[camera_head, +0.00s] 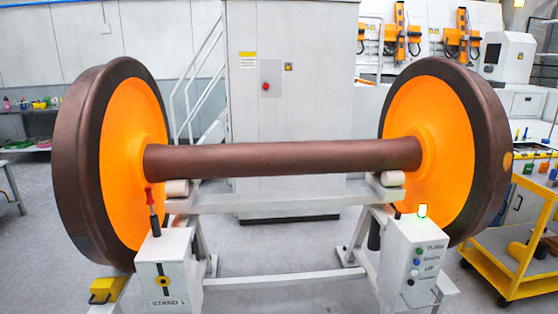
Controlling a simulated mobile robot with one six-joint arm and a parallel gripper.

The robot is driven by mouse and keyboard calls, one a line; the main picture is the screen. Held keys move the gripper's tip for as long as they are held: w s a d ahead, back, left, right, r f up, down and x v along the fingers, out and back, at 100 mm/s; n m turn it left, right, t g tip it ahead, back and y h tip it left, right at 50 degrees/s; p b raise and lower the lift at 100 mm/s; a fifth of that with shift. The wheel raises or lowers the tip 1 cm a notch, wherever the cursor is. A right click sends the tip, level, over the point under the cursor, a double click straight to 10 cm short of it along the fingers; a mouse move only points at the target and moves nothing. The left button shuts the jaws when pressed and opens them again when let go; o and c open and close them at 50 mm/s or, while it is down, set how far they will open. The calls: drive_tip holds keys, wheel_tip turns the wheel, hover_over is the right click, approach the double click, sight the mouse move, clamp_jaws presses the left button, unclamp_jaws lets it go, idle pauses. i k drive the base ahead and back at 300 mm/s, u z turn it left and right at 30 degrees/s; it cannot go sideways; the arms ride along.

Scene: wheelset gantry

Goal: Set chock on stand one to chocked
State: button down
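Stand one (168,292) is a pale box marked "STAND 1" at the lower left of the head view. A lever with a red handle (151,200) rises from its top, nearly upright with a slight lean. A yellow plate with a round black mark (163,281) is on its front. A yellow block (106,289) sits beside the box on the left, below the left wheel; I cannot tell whether this is the chock. The wheelset (280,157), with orange-faced wheels and a brown axle, lies across the stand's rollers. My gripper is not in view.
A yellow cart (512,265) is at the right. A grey cabinet (300,90) stands behind the axle. Grey floor is open at the left.

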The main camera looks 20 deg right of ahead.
sight(103, 291)
drive_tip(key=z, duration=0.9)
drive_tip(key=k, duration=0.15)
drive_tip(key=u, duration=2.75)
drive_tip(key=i, duration=0.85)
drive_tip(key=u, duration=0.25)
